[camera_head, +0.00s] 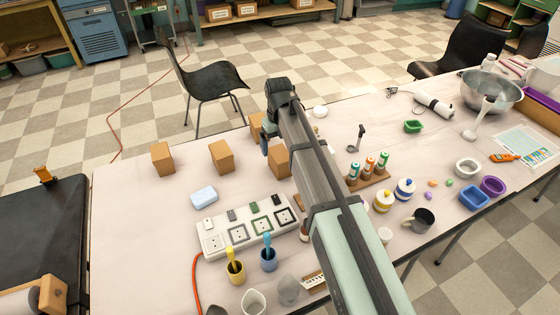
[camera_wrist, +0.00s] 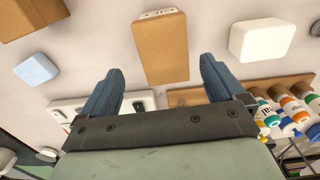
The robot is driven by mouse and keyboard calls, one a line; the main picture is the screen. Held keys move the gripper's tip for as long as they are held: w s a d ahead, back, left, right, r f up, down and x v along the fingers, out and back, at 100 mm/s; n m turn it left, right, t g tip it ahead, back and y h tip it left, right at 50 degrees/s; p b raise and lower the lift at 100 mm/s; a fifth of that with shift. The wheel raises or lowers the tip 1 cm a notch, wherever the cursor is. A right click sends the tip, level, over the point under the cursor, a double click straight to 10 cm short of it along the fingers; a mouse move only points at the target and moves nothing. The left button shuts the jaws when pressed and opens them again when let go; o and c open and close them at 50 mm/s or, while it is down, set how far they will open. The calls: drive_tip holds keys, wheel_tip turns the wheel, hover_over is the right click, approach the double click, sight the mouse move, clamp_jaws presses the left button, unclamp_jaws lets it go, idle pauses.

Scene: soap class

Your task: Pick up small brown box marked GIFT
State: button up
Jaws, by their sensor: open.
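Several plain brown boxes stand on the table in the head view: a left one (camera_head: 162,158), a middle one (camera_head: 222,157), one beside my arm (camera_head: 280,161) and one partly hidden behind my gripper (camera_head: 257,126). I can read no GIFT marking on any of them. In the wrist view a brown box (camera_wrist: 161,48) with a pale label on its far edge lies beyond and between my fingertips.
Another brown box (camera_wrist: 30,16), a light blue soap bar (camera_wrist: 37,69) and a white block (camera_wrist: 263,40) lie around in the wrist view. A white socket panel (camera_head: 245,232), cups and a wooden bottle rack (camera_head: 368,181) crowd the table near my arm.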

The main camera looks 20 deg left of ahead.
sight(280, 153)
drive_tip(key=shift+w+f, duration=0.2)
drive_tip(key=shift+f, duration=1.15)
drive_tip(key=shift+w+f, duration=0.15)
drive_tip(key=shift+f, duration=1.15)
drive_tip(key=shift+c, duration=0.2)
drive_tip(key=shift+r, duration=0.1)
drive_tip(key=c, duration=1.2)
